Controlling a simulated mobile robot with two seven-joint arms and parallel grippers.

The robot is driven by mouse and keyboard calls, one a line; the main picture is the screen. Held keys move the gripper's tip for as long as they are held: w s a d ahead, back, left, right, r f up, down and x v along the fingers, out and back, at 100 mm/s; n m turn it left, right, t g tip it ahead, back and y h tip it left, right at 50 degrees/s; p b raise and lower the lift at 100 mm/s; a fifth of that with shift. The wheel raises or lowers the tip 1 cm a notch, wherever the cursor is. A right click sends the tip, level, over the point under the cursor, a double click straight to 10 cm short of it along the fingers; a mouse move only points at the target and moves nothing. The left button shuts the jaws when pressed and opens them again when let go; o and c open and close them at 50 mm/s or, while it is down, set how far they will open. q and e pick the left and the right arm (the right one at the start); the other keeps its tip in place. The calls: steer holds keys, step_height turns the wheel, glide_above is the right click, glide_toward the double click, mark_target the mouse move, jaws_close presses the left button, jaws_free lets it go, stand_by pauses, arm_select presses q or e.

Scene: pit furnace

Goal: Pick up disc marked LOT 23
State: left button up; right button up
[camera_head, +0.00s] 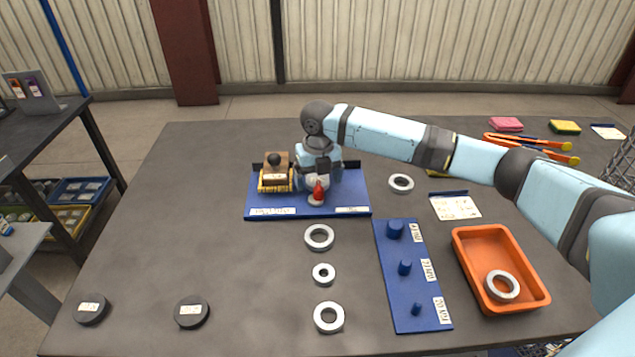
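Two dark round discs with white labels lie flat on the grey table at the front left: one disc (91,309) near the left corner, the other disc (192,312) to its right. The label print is too small to read, so I cannot tell which is LOT 23. My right gripper (317,188) points down over the blue board (285,209) at the table's middle, far behind and right of both discs. A small red-topped piece (318,192) shows at its fingertips. I cannot tell whether the fingers are open or shut on it. My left gripper is out of view.
A wooden block device (275,177) stands on the board's left. Metal rings (319,237) lie in front. A blue peg plate (411,308) and an orange tray (465,257) holding a ring are to the right. The table around the discs is clear.

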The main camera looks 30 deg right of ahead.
steer(key=shift+r, duration=0.1)
steer(key=c, duration=1.2)
